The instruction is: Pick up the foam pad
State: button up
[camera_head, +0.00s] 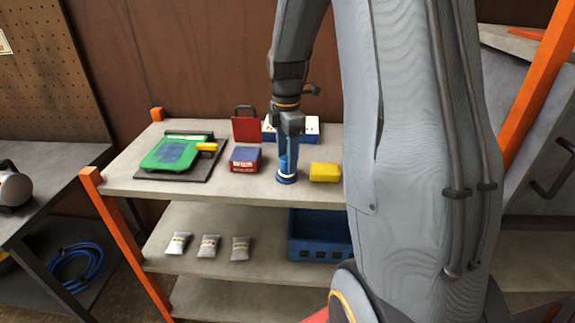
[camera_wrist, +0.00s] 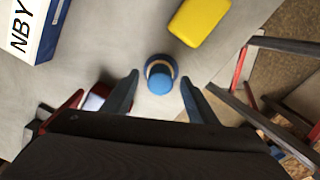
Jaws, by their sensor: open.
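The foam pad appears to be the yellow block (camera_head: 325,172) on the top shelf, right of a blue round-topped object (camera_head: 287,179). In the wrist view the yellow pad (camera_wrist: 199,19) lies flat at the top, beyond my fingertips and to the right. My gripper (camera_wrist: 160,80) is open, pointing down over the shelf. The blue object (camera_wrist: 160,80) appears between its two fingertips; I cannot tell whether they touch it. The pad is outside the jaws. In the head view my gripper (camera_head: 288,145) is left of the pad.
A red-and-blue box (camera_head: 245,160) stands to the left. A green item (camera_head: 172,153) lies on a dark board farther left. A white-and-blue box (camera_head: 308,130) stands behind. The lower shelf holds small pouches (camera_head: 208,246) and a blue crate (camera_head: 303,253). My arm hides the shelf's right end.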

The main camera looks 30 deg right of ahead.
jog(key=shift+f, duration=1)
jog(key=c, duration=1.3)
jog(key=shift+o, duration=0.2)
jog(key=shift+r, duration=0.1)
notch_tip(320, 180, up, 10)
jog(key=shift+f+b, duration=0.1)
jog(key=shift+b, duration=1.1)
jog(key=o, duration=0.6)
jog(key=c, duration=0.4)
